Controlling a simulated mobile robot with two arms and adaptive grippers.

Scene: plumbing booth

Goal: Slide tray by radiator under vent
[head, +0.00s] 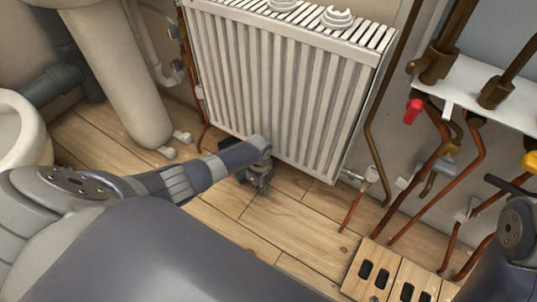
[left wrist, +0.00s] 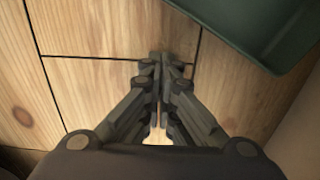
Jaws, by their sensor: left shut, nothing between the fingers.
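A dark green tray (left wrist: 255,30) lies on the wooden floor at the upper right of the left wrist view. Only one corner of it shows there, and that part is empty. In the head view a small dark part of it (head: 236,150) shows beneath the radiator's lower edge, mostly hidden by my left arm. The white radiator (head: 275,85) hangs on the wall. My left gripper (head: 260,187) points down near the floor in front of the radiator. Its fingers (left wrist: 165,60) are shut and empty, beside the tray and apart from it. My right gripper is not in view. I cannot identify the vent for certain.
A wooden piece with dark slots (head: 385,278) is at the lower right. Copper pipes (head: 425,190) and a valve with a red handle (head: 414,110) stand on the right. A beige pedestal (head: 125,85) is at the left. The floor (head: 290,228) before the radiator is clear.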

